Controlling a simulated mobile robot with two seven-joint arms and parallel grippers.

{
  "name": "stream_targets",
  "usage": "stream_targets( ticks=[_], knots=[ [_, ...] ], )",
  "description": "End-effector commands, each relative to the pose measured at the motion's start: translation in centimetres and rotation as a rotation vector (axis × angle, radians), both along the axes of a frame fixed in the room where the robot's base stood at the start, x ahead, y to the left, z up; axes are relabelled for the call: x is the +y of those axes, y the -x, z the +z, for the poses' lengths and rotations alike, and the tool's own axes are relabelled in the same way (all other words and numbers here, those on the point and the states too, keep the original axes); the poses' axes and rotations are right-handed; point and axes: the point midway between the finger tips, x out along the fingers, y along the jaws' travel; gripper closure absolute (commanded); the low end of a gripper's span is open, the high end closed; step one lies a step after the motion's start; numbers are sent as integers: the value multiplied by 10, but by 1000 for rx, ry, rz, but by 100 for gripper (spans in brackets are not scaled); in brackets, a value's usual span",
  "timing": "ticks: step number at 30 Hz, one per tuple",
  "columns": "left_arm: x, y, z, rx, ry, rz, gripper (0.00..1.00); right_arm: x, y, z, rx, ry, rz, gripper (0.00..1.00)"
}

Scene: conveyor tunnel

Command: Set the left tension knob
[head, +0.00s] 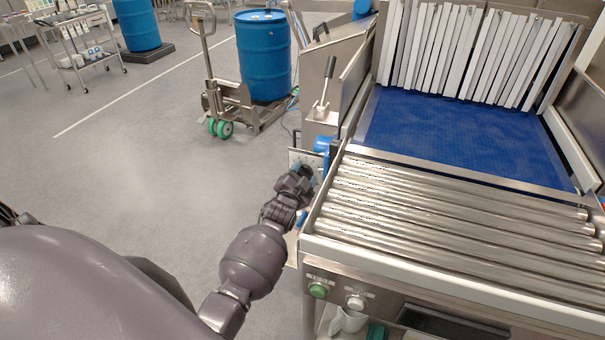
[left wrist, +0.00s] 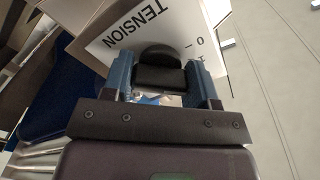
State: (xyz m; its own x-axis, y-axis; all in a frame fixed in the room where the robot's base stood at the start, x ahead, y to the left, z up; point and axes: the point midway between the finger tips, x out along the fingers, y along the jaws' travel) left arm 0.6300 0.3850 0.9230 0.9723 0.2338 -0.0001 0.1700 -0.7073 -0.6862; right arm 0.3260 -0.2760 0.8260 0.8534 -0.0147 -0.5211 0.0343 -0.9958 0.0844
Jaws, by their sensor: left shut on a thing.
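The tension knob (left wrist: 158,56) is black with a rounded top and shows in the left wrist view in front of a white plate (left wrist: 112,40) lettered TENSION with scale marks. My left gripper (left wrist: 162,78) has its two blue-grey fingers on either side of the knob and is shut on it. In the head view my left gripper (head: 304,174) is at the plate on the left side of the conveyor, and it hides the knob there. My right gripper is in neither view.
The roller conveyor (head: 440,212) is just right of my left arm, with a blue belt (head: 455,135) and hanging strips (head: 475,50) behind. A green button (head: 318,290) is on the front. A pallet jack (head: 225,105) carries a blue drum (head: 264,55). The left floor is open.

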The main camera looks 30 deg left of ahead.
Motion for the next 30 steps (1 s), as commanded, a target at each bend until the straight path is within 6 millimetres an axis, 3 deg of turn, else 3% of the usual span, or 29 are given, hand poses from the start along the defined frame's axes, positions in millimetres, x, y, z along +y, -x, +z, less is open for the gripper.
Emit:
stream_targets(
  ticks=[12,29,30],
  knots=[
    [0,0,-1,-45,197,1,70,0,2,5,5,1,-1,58],
    [0,0,-1,-53,228,1,70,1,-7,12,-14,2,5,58],
    [0,0,-1,-52,227,1,45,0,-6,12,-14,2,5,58]
  ],
)
